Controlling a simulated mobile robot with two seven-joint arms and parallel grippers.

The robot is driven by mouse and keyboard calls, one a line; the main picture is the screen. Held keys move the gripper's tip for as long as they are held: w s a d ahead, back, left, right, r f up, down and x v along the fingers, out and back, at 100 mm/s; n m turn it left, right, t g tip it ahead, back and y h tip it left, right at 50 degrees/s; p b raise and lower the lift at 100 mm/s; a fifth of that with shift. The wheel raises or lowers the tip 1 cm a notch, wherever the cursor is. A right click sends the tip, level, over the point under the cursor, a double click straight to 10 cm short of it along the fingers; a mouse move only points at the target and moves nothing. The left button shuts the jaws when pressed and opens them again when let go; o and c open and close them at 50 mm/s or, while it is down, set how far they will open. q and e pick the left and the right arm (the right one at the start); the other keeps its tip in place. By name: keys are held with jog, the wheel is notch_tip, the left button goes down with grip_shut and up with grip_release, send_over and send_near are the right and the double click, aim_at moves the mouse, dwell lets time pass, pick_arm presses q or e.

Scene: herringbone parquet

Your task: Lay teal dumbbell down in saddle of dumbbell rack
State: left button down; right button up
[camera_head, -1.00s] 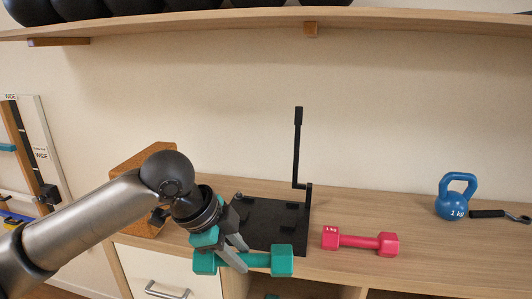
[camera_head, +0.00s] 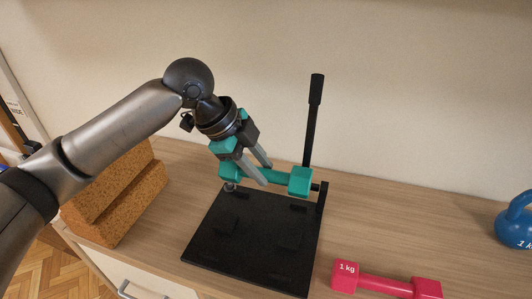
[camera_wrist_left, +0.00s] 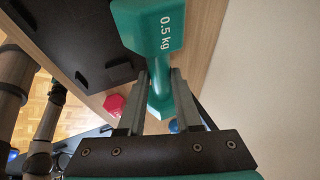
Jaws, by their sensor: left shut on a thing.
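The teal dumbbell (camera_head: 299,181) is held across my left gripper (camera_head: 266,176), whose fingers are shut on its handle. In the head view it hangs over the back part of the black dumbbell rack (camera_head: 255,240), near the upright post. It looks roughly level. Whether it touches the rack I cannot tell. In the left wrist view the dumbbell's head (camera_wrist_left: 155,28) reads 0.5 kg and the handle passes between the fingers (camera_wrist_left: 158,100). The rack's black plate shows at the upper left there.
The rack's tall black post (camera_head: 314,120) rises at its back right. A pink dumbbell (camera_head: 385,284) lies right of the rack, and a blue kettlebell (camera_head: 516,222) stands farther right. Cork blocks (camera_head: 118,195) are on the left. The wooden top (camera_head: 400,215) is clear behind the pink dumbbell.

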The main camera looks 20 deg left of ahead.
pick_arm(q)
jog(key=shift+s+r, duration=0.15)
jog(key=shift+p, duration=0.45)
notch_tip(320, 180, down, 5)
jog(key=shift+f+b, duration=0.15)
jog(key=shift+b, duration=0.75)
jog(key=shift+f, duration=1.4)
pick_arm(e)
jog(key=shift+s+f, duration=0.25)
jog(key=shift+f, duration=0.2)
pick_arm(q)
jog(key=shift+f, duration=0.25)
jog(key=shift+c, duration=1)
grip_release()
jog(key=shift+f, duration=0.15)
